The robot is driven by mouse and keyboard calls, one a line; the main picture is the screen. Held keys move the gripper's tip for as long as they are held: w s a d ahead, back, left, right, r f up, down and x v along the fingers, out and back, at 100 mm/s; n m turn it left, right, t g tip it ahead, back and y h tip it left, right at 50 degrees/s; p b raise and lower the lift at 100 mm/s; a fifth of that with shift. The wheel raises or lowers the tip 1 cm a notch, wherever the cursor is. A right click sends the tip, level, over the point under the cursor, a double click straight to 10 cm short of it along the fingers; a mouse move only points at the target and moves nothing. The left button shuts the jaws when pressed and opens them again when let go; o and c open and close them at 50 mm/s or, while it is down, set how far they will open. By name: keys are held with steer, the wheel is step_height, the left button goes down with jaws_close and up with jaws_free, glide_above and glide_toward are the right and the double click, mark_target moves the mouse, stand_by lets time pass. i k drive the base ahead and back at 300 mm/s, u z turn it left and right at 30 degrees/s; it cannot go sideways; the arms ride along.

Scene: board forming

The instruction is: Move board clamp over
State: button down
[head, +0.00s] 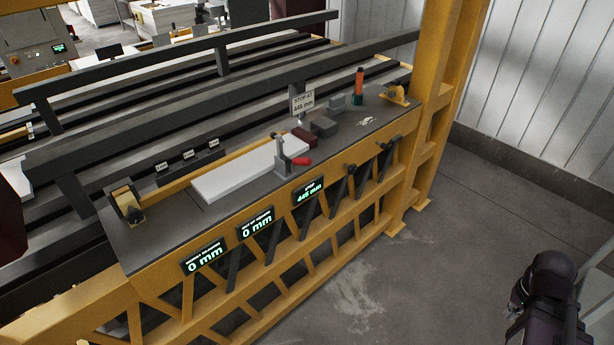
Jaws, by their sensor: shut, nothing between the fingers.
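The board clamp (284,155) is a grey metal toggle clamp with a red handle (301,161). It stands at the right end of a long white board (240,175), near the front edge of the dark bench top. Whether the clamp presses on the board cannot be told from here. The board lies flat along a yellow rail (180,187). A dark part of my arm shows at the lower right, well away from the bench over the floor. My gripper's fingers are not in view.
A "STOP AT 445 mm" sign (302,101), grey and dark red blocks (323,126), and an orange-and-green bottle (358,86) stand right of the clamp. Displays reading 0 mm, 0 mm and 445 mm (308,190) and dark levers line the front. The right-hand floor (430,280) is clear.

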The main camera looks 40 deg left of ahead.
mark_target(305, 161)
steer(key=z, duration=0.1)
steer(key=k, duration=1.05)
steer(key=u, duration=0.5)
steer(key=i, duration=0.95)
steer(key=z, duration=0.05)
